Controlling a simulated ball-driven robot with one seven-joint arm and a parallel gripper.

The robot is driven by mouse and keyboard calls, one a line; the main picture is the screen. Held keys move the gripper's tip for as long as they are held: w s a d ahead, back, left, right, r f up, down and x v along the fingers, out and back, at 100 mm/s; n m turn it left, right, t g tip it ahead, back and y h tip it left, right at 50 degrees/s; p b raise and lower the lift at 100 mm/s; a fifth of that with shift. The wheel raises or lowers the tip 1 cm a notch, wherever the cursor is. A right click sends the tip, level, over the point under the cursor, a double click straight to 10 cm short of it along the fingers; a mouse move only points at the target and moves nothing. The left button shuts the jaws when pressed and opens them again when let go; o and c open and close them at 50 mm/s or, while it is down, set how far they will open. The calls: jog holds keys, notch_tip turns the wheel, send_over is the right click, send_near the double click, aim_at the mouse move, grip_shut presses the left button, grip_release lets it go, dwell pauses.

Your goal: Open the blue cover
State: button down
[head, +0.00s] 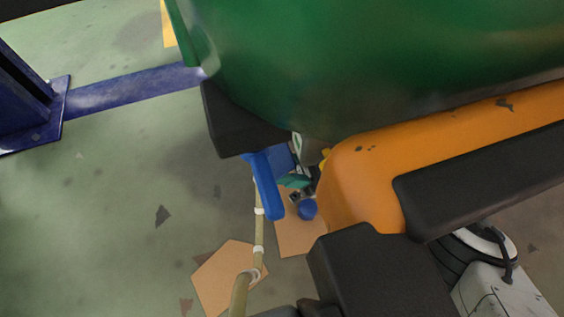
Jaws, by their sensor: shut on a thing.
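A blue elongated piece (266,187) with a rounded lower end shows near the middle, just below a black block (238,122). A flat blue panel (282,158) shows just to its right, partly covered. I cannot tell which of these blue parts is the cover, or whether it is open. A small blue round part (308,209) and small white, teal and dark parts crowd beside them. I cannot make out my gripper among these parts, and the large green and orange bodies may hide it.
A large green body (380,55) fills the top, and a worn orange body (365,180) crosses the right. A blue lift post base (30,120) with a beam (130,88) stands at left. A tan hose (258,235) runs along the floor. The left floor is mostly clear.

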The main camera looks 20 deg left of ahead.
jog(key=shift+w+d+f+t+h+p, duration=0.1)
jog(key=shift+w+d+t+h+p, duration=0.2)
jog(key=shift+t+h, duration=0.1)
dwell(0.3)
jog(key=c, duration=0.7)
grip_release()
jog(key=shift+d+f, duration=0.1)
jog(key=shift+f, duration=0.05)
